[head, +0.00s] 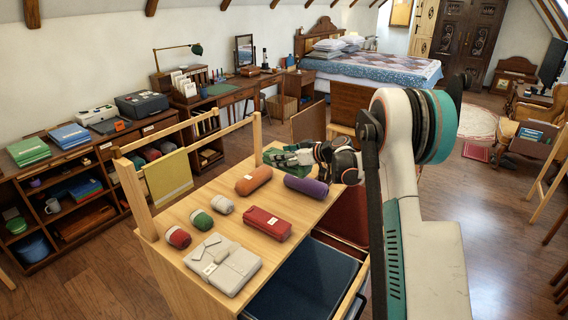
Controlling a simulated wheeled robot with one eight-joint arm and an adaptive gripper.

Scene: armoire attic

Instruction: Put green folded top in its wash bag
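A dark green flat item (276,153), possibly the green folded top, lies at the far end of the wooden table and is partly hidden by my gripper. My gripper (291,157) reaches over it from the right, low over the tabletop. The fingers are small and dark there, so I cannot tell whether they are open or touch the green item. A light grey pouch (222,262) with a flap lies at the near end of the table. A red case (267,224) lies near the middle. I cannot tell which one is the wash bag.
An orange roll (254,180), a purple roll (306,187) and several small rolls, including a green-and-white one (201,219), lie on the table (222,231). A wooden rail with a yellow-green cloth (168,178) stands along its left side. A blue-lined bin (305,283) sits at the right.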

